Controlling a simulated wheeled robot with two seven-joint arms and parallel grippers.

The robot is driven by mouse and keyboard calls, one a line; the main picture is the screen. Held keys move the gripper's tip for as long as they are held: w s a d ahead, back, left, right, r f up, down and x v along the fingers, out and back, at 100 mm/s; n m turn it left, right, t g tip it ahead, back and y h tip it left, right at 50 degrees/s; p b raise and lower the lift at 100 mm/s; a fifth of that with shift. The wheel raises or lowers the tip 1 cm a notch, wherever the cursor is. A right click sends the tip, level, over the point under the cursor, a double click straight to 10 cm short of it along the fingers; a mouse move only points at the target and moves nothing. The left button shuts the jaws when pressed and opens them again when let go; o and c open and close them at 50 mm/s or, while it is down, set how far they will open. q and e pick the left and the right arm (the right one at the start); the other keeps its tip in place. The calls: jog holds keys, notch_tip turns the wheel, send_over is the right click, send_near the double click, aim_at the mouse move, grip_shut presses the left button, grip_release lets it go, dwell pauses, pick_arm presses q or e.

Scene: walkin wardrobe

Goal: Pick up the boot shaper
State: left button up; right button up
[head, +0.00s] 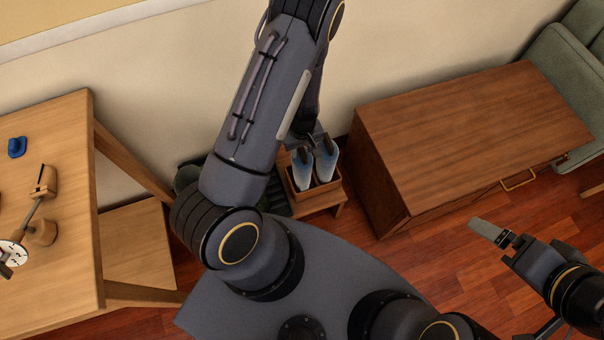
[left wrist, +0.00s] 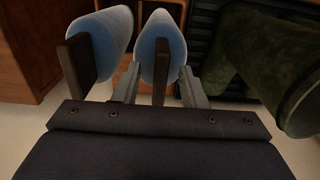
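Two blue-and-white boot shapers with dark brown handles stand side by side in a wooden box; in the head view one is at the left (head: 302,171) and one at the right (head: 326,164). The left wrist view shows both, one at the left (left wrist: 110,35) and one in the middle (left wrist: 160,35). My left gripper (left wrist: 158,85) is open, with one finger on each side of the middle shaper's handle and gaps showing. The head view mostly hides this gripper behind my arm. My right gripper (head: 483,229) is away at the right, holding nothing visible; its finger gap is not clear.
The wooden box (head: 323,197) sits on a low wooden stand (head: 340,210). Dark green boots (left wrist: 265,55) stand beside it. A brown cabinet (head: 460,130) is close to the right. A wooden table (head: 60,210) stands at the left, and a wall rises behind.

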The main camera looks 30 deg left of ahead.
pick_arm(q)
jog(key=shift+f, duration=0.45)
grip_shut()
jog(key=shift+r, duration=0.15)
